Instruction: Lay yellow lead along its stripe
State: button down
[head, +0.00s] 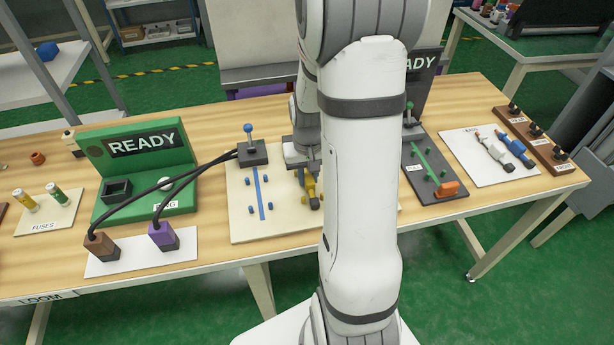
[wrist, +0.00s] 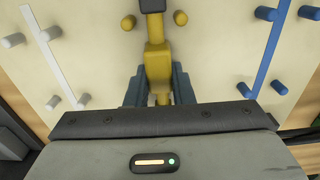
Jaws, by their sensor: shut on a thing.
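The yellow lead (wrist: 157,62) is between the two blue-grey fingers of my gripper (wrist: 159,82) in the wrist view. It points straight up the picture, with a dark block (wrist: 152,5) at its far end. A yellow peg stands on each side of it, one at the left (wrist: 128,22) and one at the right (wrist: 180,18). No yellow stripe shows. In the head view the lead (head: 311,186) is under my gripper (head: 308,172), over the cream board (head: 240,222). My arm hides the board's right part. I cannot tell whether the lead touches the board.
In the head view, black cables run from brown (head: 101,246) and purple (head: 163,236) plugs.

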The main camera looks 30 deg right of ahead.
aim_at(308, 175)
jog(key=shift+f, duration=0.15)
jog(key=shift+f, duration=0.15)
jog(key=c, duration=1.3)
grip_release()
jog(key=shift+o, duration=0.2)
notch_tip(308, 175, up, 12)
jog(key=p, duration=0.1)
jog(key=s+a+r+n+t, duration=0.2)
jog(key=s+a+r, duration=0.4)
jog(key=s+a, duration=0.6)
jog(key=shift+s+a+n, duration=0.15)
jog(key=shift+a+n, duration=0.25)
jog(key=shift+n, duration=0.2)
